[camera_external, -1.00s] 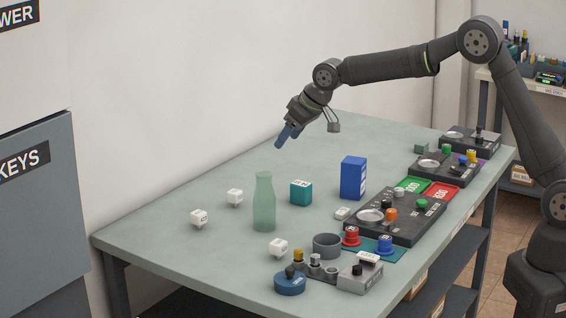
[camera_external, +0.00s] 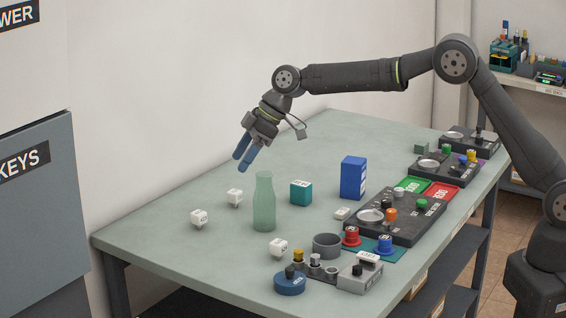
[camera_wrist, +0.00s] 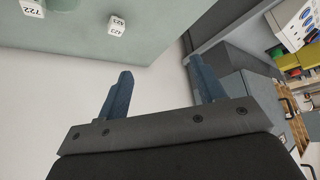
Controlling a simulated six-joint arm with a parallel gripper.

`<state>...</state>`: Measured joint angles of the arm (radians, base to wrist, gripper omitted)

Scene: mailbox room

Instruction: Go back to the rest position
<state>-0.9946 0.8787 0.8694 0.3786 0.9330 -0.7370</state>
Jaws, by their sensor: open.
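My gripper (camera_external: 246,158) has blue fingers and hangs in the air above the far left part of the table (camera_external: 330,135). Its fingers are apart, with nothing between them. The wrist view also shows the two open fingers (camera_wrist: 163,95), with pale wall or floor between them. In the external view a green translucent bottle (camera_external: 264,205) stands upright below and to the right of the fingers. A white labelled cube (camera_external: 235,196) lies below them.
A teal box (camera_external: 300,192) and a taller blue box (camera_external: 353,178) stand mid-table. Dark panels with knobs (camera_external: 400,215) line the right side. A grey cabinet (camera_external: 40,215) stands at the left.

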